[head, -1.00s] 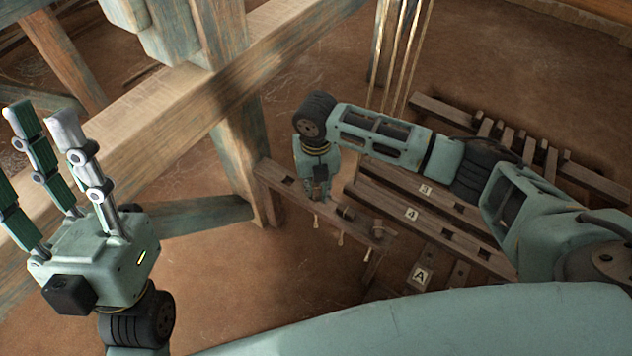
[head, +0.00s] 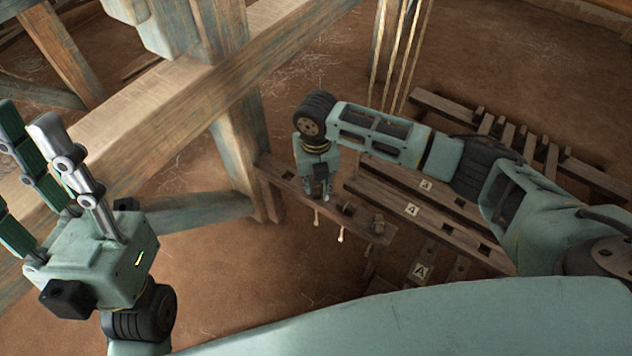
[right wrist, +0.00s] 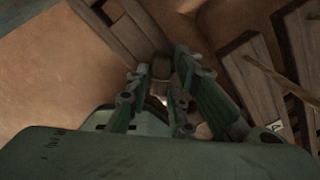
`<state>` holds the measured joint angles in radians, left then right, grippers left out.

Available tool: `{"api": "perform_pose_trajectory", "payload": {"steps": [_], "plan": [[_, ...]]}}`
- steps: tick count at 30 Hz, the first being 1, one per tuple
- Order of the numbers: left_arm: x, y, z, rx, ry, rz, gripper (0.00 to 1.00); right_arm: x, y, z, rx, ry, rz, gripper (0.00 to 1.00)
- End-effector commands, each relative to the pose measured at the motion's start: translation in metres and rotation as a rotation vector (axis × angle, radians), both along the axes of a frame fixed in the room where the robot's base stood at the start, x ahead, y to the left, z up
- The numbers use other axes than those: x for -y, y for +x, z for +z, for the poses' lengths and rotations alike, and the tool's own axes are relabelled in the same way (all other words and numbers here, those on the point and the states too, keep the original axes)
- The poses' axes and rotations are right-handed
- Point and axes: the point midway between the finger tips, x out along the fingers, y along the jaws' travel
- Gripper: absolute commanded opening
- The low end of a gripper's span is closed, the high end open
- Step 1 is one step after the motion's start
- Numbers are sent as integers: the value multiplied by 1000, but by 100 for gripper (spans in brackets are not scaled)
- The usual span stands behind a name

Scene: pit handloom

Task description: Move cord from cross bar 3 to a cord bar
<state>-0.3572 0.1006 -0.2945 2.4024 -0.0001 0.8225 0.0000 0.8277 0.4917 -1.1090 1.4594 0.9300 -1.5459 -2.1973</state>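A dark wooden bar (head: 275,171) with holes lies low in the middle of the head view. Two pale cord ends (head: 340,235) hang from it, and brown lumps, perhaps coiled cord (head: 378,224), sit near its right end. My right gripper (head: 318,192) points down at this bar, its fingers close to the top. In the right wrist view its fingers (right wrist: 160,72) stand on both sides of a small brown thing; whether they touch it is unclear. My left gripper (head: 30,135) is at the left, fingers spread upward, empty.
Slotted bars with a label 4 (head: 412,209) and a label A (head: 420,271) lie right of the gripper, under my right arm. A pegged rack (head: 515,140) is behind. A thick beam (head: 150,110) and a post (head: 240,140) stand left. Pale cords (head: 400,50) hang at the top.

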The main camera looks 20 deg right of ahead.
Motion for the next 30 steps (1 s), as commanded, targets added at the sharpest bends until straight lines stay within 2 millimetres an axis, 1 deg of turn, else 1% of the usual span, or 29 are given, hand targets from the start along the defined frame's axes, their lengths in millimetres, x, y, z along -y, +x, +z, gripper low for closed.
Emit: {"api": "perform_pose_trajectory", "payload": {"steps": [1,5,13,17,20,27,30], "plan": [[0,0,0,0,0,0,40,0,0,0,0,0,0,28],[0,0,0,0,0,0,40,0,0,0,0,0,0,38],[0,0,0,0,0,0,40,0,0,0,0,0,0,38],[0,0,0,0,0,0,40,0,1,8,3,1,0,38],[0,0,0,0,0,0,40,0,2,24,5,1,1,38],[0,0,0,0,0,0,40,0,2,76,5,0,1,38],[0,0,0,0,0,0,40,1,1,94,4,0,0,38]]}}
